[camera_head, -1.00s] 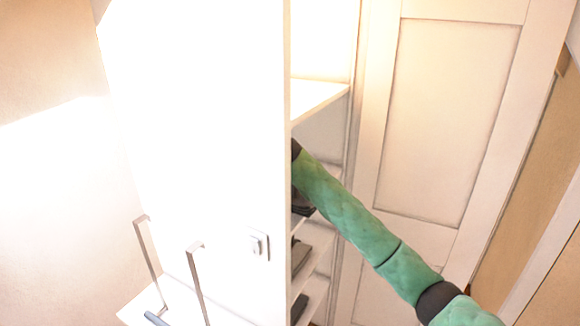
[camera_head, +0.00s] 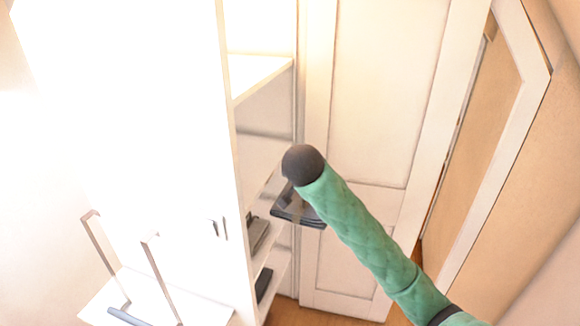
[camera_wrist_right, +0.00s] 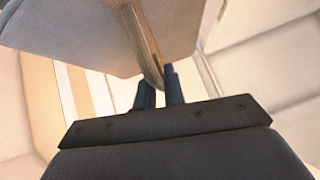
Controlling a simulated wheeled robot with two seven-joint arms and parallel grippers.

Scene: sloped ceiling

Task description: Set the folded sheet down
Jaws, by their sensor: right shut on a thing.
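The folded sheet (camera_wrist_right: 75,32) is a pale grey-beige cloth filling the top left of the right wrist view, with its folded edge towards the gripper. My right gripper (camera_wrist_right: 160,85) is shut on that edge with its two dark fingers. In the head view my right gripper (camera_head: 298,212) hangs below the dark wrist, in front of the open shelves. I cannot make out the sheet apart from the dark gripper there. My left gripper is not in view.
A white shelf unit (camera_head: 262,72) stands left of the gripper, its tall side panel (camera_head: 150,150) nearer me. Dark folded items lie on lower shelves (camera_head: 257,232). A white panelled door (camera_head: 385,100) is behind my arm.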

